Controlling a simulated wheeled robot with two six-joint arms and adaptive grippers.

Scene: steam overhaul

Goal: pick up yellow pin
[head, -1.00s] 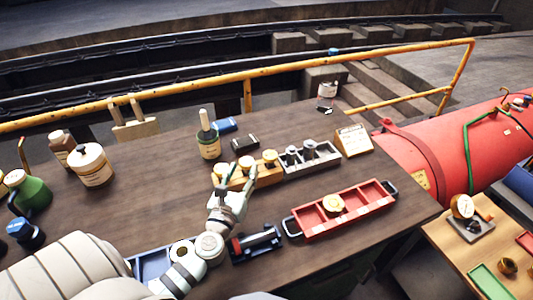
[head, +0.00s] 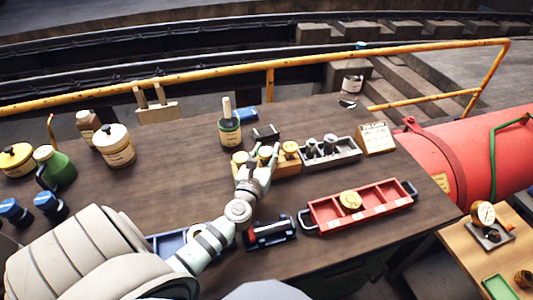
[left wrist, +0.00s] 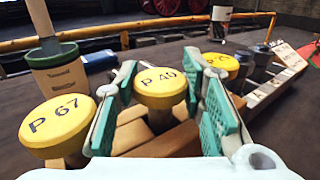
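Three yellow-headed pins stand in a row in a wooden block (head: 284,168). In the left wrist view they are the P 67 pin (left wrist: 57,122) at left, the P 40 pin (left wrist: 160,88) in the middle and a third pin (left wrist: 222,65), partly hidden by a finger. My left gripper (left wrist: 163,100) is open, its green-padded fingers on either side of the P 40 pin's head, with small gaps showing. In the head view the left gripper (head: 262,158) reaches over the block and partly hides it. My right gripper is not in view.
A grey tray (head: 345,156) of dark metal pins stands right of the block. A red divided tray (head: 380,207) with a round gold piece (head: 350,200) lies nearer. A green jar (head: 230,132) with a handle stands behind.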

